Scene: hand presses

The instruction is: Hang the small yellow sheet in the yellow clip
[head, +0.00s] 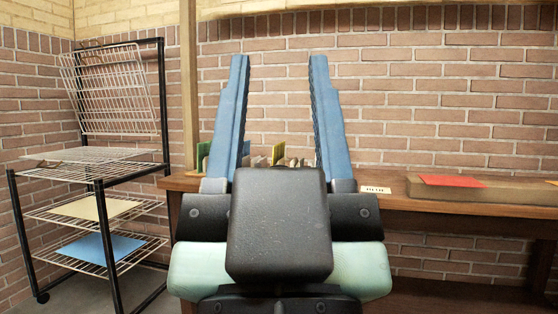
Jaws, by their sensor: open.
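My gripper (279,62) is in the middle of the head view, its two blue fingers pointing up and wide apart, with nothing between them. A pale yellow sheet (92,207) lies flat on a wire shelf of the rack at the left, well away from my gripper. A small yellow piece (278,153) stands upright on the bench behind my gripper, among other small upright pieces; I cannot tell whether it is a sheet or a clip. I cannot make out a yellow clip for certain. My gripper and wrist hide much of that part of the bench.
The black-framed wire rack (98,185) stands at the left, with a blue sheet (100,250) on a lower shelf. The wooden bench (400,202) runs along the brick wall. A red sheet (451,181) lies on a board at the right. A small label (376,189) lies nearer.

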